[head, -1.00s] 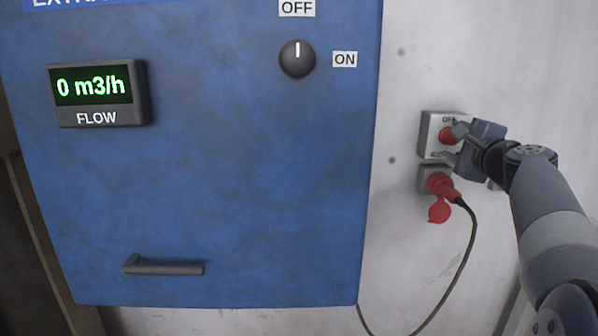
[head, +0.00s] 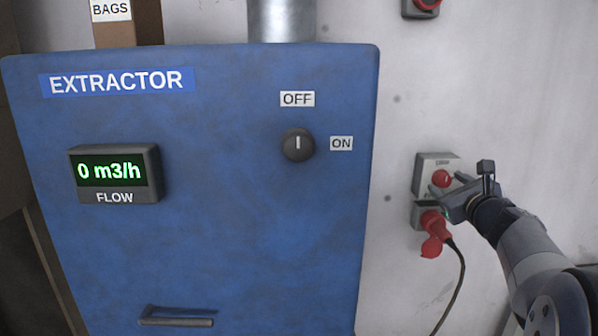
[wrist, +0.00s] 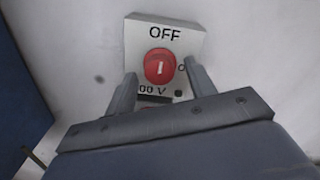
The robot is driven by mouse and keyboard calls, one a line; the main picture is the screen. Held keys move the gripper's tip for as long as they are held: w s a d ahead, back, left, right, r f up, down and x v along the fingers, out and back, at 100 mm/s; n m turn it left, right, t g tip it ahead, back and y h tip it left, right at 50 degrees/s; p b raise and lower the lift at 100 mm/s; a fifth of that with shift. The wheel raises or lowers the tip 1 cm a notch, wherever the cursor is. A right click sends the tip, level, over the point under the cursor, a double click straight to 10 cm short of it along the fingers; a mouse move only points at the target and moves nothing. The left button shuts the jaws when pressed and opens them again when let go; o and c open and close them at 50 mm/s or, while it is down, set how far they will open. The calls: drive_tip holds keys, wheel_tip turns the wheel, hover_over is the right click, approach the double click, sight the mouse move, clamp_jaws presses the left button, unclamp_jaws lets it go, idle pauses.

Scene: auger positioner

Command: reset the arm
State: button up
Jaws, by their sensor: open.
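My gripper (head: 447,190) is open at the wall switch box (head: 425,162), right of the blue cabinet. In the wrist view my gripper (wrist: 160,88) has its two fingers apart, below and either side of the red rotary knob (wrist: 160,67) on the box. The knob's white mark is vertical, towards the OFF label (wrist: 165,34). Nothing is held between the fingers. I cannot tell whether a finger touches the box. The lower part of the box is partly hidden by my gripper.
A red plug (head: 431,222) with a hanging red cap and black cable sits in a socket below. The blue extractor cabinet (head: 240,220) has a dial (head: 298,145) with its mark up towards OFF, and a flow display (head: 115,173) reading 0 m3/h. Bare wall lies right.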

drive_tip(key=m+p, duration=0.5)
drive_tip(key=p, duration=0.1)
drive_tip(key=shift+r, duration=0.15)
drive_tip(key=shift+m+p, duration=0.8)
drive_tip(key=shift+p, duration=0.1)
drive_tip(key=shift+f, duration=0.2)
drive_tip(key=shift+a+r, duration=0.1)
drive_tip(key=shift+a, duration=0.05)
